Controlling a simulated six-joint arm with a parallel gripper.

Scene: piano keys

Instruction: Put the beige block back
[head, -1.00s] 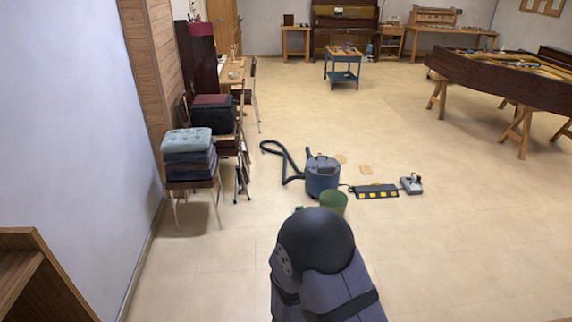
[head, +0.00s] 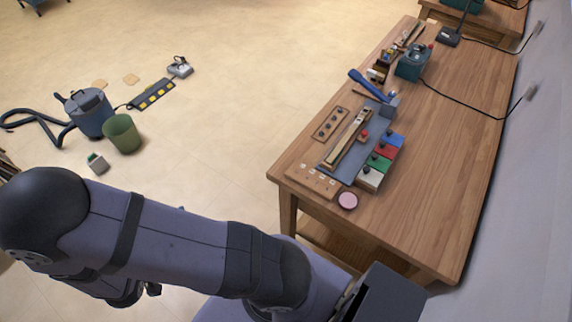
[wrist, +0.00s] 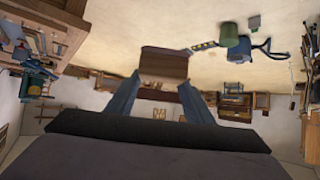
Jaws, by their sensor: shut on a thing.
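In the wrist view, my gripper (wrist: 158,88) has its two blue fingers closed on a block (wrist: 164,63). In the head view, my arm lies across the lower left, and I cannot clearly make out the gripper or the held block there.
The wooden workbench (head: 430,190) at right carries a grey mat (head: 341,160), a pale wooden strip with holes (head: 313,180), several coloured knobbed blocks (head: 379,160), a pink disc (head: 347,200) and a blue-handled tool (head: 371,86). A green bin (head: 122,134) and vacuum (head: 89,112) stand on open floor.

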